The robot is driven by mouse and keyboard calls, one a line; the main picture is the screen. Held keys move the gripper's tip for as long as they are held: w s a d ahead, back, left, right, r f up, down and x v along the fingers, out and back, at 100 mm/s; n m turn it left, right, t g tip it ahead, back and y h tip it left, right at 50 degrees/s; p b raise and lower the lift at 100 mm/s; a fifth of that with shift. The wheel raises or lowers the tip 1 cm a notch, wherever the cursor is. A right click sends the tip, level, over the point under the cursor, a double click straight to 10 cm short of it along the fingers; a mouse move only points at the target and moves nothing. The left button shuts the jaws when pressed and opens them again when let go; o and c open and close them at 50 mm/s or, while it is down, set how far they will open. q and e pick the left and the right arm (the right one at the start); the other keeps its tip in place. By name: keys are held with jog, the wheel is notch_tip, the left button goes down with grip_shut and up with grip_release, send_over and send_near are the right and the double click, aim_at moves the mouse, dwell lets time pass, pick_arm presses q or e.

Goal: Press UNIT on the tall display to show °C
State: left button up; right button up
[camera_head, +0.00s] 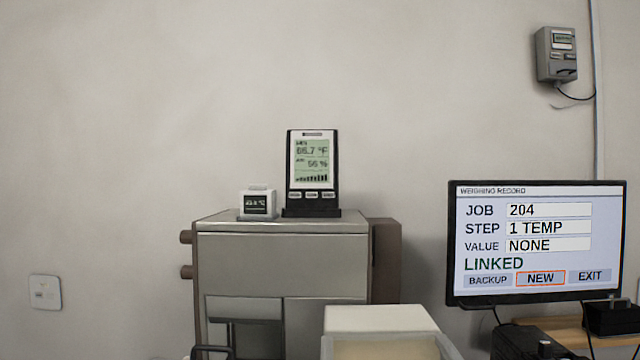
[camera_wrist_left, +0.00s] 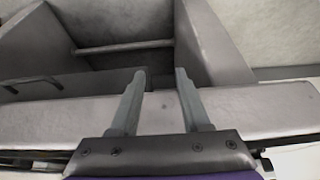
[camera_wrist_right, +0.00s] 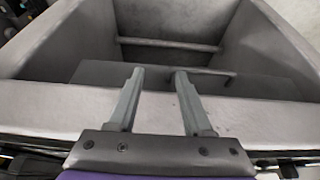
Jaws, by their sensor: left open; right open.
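The tall display (camera_head: 312,172) stands upright on top of a grey cabinet in the head view. My left gripper (camera_wrist_left: 160,75) is open and empty in the left wrist view. My right gripper (camera_wrist_right: 159,76) is open and empty in the right wrist view. Neither gripper shows in the head view, and the tall display shows in neither wrist view.
A small white cube display (camera_head: 257,203) stands just left of the tall display on the grey cabinet (camera_head: 282,250). A monitor (camera_head: 537,243) at right reads JOB 204, STEP 1 TEMP, VALUE NONE, LINKED. A grey box (camera_head: 556,54) hangs on the wall. A pale box (camera_head: 380,319) stands in front.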

pick_arm(q)
grip_shut()
dwell(1.5)
